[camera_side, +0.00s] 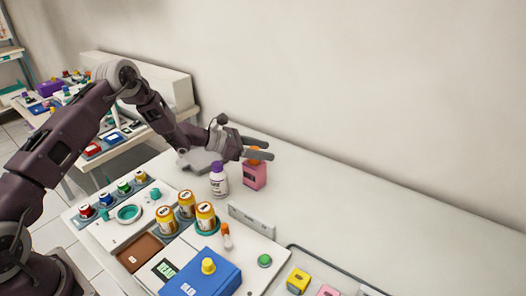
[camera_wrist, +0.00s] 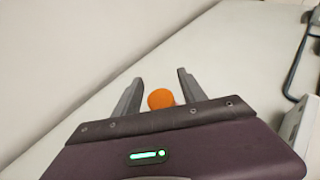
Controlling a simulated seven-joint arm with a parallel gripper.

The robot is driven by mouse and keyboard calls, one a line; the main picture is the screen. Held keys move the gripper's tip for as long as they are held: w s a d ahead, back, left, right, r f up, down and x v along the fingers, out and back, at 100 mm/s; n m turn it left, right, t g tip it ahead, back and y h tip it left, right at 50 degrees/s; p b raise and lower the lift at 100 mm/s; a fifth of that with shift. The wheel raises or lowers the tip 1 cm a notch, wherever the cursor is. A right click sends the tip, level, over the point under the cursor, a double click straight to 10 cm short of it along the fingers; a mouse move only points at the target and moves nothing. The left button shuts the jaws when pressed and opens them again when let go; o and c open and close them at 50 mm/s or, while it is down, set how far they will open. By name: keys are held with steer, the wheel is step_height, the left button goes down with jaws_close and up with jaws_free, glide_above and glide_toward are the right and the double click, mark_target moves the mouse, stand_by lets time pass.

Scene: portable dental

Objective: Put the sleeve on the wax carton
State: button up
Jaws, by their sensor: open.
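A pink carton-like block (camera_side: 255,176) with a dark label stands on the white bench beside a white bottle. An orange round top (camera_side: 254,157) shows above it, and it also shows in the wrist view (camera_wrist: 160,99) between my fingers. My gripper (camera_side: 271,152) is open, its two fingers level at the height of the orange top, one on each side of it. In the wrist view my gripper (camera_wrist: 160,77) shows gaps beside the orange top. I cannot tell which thing is the sleeve.
The white bottle with a purple cap (camera_side: 218,181) stands close by on the left. Yellow jars (camera_side: 205,217) and a blue box (camera_side: 200,275) stand in front. A yellow block (camera_side: 298,280) and another pink block (camera_side: 328,291) sit at the tray. The bench right of my gripper is clear.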

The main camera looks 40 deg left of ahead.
steer(key=v, duration=1.2)
steer(key=s+d+r+m+g, duration=0.7)
steer(key=s+d+r+m, duration=0.8)
steer(key=d+r, duration=0.1)
steer(key=s+d+r+m+y, duration=0.1)
steer(key=s+m+y, duration=0.1)
steer(key=s+m, duration=0.35)
steer(key=s+r+m+y, duration=0.2)
steer(key=s, duration=0.7)
steer(key=s+a+m+t+y, duration=0.2)
steer(key=s+a+m+y, duration=0.3)
steer(key=s, duration=0.4)
steer(key=shift+a+f, duration=0.5)
steer(key=shift+a, duration=0.35)
